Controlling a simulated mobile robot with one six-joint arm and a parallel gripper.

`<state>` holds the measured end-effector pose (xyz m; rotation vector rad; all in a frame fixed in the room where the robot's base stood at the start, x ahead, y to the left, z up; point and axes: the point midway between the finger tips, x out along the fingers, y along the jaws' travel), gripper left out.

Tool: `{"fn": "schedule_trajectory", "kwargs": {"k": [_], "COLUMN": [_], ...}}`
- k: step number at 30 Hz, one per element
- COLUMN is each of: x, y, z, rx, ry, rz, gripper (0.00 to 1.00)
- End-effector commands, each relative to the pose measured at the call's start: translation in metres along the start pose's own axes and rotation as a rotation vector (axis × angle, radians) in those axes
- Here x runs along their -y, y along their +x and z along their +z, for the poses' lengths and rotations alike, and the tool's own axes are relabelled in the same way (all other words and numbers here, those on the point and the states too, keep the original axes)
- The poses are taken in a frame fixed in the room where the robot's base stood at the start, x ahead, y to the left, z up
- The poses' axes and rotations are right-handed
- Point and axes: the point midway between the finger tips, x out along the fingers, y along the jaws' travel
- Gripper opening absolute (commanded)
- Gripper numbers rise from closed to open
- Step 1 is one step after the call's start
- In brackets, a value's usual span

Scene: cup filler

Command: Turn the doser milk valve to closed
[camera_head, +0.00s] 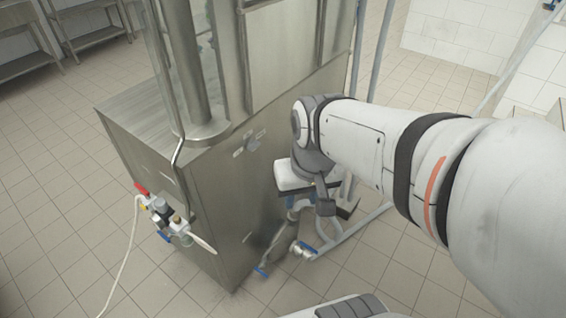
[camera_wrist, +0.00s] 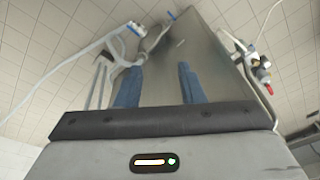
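My gripper (camera_head: 302,203) points down beside the right side of the steel machine (camera_head: 215,215), above the low pipes. In the wrist view, its two blue fingers (camera_wrist: 159,85) are apart, with nothing between them. A pipe valve with a blue handle (camera_head: 306,247) is below my gripper, and another blue handle (camera_head: 262,271) is near the machine's lower corner. The wrist view shows blue handles beyond the fingertips, one on the white pipe (camera_wrist: 132,28) and one by the machine's end (camera_wrist: 171,15). I cannot tell which is the doser milk valve. The fingers touch no handle.
A valve cluster with red and blue handles (camera_head: 165,216) and a white hose (camera_head: 127,260) is on the machine's left side. It also shows in the wrist view (camera_wrist: 262,70). White frame tubes (camera_head: 350,230) stand right of the machine. Tiled floor (camera_head: 60,230) is free at left.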

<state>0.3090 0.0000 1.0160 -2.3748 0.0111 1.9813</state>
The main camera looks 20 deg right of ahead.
Motion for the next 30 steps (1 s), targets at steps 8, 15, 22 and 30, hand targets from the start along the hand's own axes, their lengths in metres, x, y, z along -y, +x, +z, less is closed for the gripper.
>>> {"fn": "schedule_trajectory", "kwargs": {"k": [8,15,22,30], "x": [-0.004,-0.015,-0.041,-0.089], "y": [0.093,0.184,0.283,0.413], "z": [-0.031,-0.068,-0.101,-0.125], "rx": [0.248,0.45,0.607,0.734], "ry": [0.292,0.581,0.864,1.201], "rz": [-0.166,-0.363,-0.576,-0.859], "gripper": [0.35,0.35,0.35,0.35]}}
